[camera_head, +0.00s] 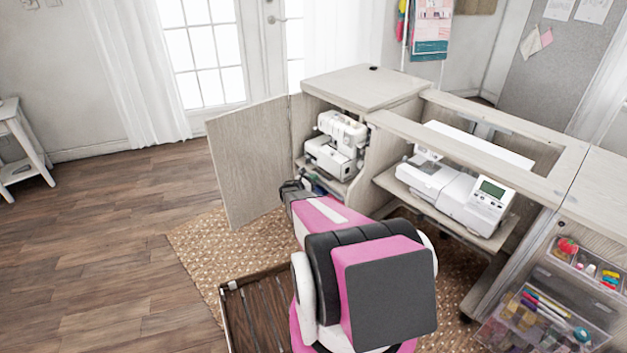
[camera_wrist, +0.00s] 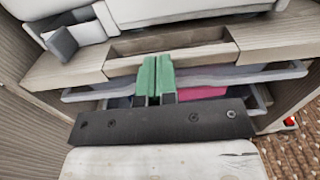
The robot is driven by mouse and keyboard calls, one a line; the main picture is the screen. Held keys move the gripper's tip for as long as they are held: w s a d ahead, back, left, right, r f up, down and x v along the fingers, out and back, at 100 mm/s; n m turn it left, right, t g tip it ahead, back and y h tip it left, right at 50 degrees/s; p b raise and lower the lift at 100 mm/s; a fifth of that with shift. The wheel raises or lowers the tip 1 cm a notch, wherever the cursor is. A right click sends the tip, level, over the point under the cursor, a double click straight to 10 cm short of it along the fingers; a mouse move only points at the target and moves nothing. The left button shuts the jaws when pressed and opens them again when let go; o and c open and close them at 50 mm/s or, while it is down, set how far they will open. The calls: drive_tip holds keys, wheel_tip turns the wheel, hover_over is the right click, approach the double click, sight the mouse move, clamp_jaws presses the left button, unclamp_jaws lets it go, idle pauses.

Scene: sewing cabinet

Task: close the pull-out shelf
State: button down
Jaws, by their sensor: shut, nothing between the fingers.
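The pull-out shelf (camera_head: 341,185) is a pale wood board in the open left compartment of the cabinet, with a white sewing machine (camera_head: 337,145) on it. In the wrist view the shelf (camera_wrist: 75,66) spans the picture, with a shallow recess in its front part. My gripper (camera_wrist: 157,62) has its green fingers together and empty, with the tips overlapping the middle of the shelf's front edge. I cannot tell whether they touch it. In the head view my arm covers part of the compartment, and the fingers are hidden. How far the shelf sticks out is unclear.
The cabinet door (camera_head: 246,160) stands open to the left. Wire baskets (camera_wrist: 212,78) with blue and pink contents sit below the shelf. A second machine (camera_head: 455,196) stands on a board to the right. A woven rug (camera_head: 205,250) lies on the floor, which is clear to the left.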

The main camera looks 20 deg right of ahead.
drive_tip(key=shift+w+d, duration=0.2)
drive_tip(key=shift+d, duration=0.1)
drive_tip(key=v, duration=1.5)
drive_tip(key=s+a+r+m+g+y, duration=0.2)
drive_tip(key=s+r+m+g+y, duration=0.15)
drive_tip(key=s+r+m, duration=0.35)
drive_tip(key=s+a+r+m+g+y, duration=0.2)
drive_tip(key=s+r+m+y, duration=0.25)
drive_tip(key=s, duration=0.55)
drive_tip(key=s+a+r+m+y, duration=0.9)
drive_tip(key=s+a+r+m, duration=0.1)
drive_tip(key=s+a, duration=0.3)
drive_tip(key=shift+s+a+r, duration=0.35)
drive_tip(key=shift+s, duration=0.35)
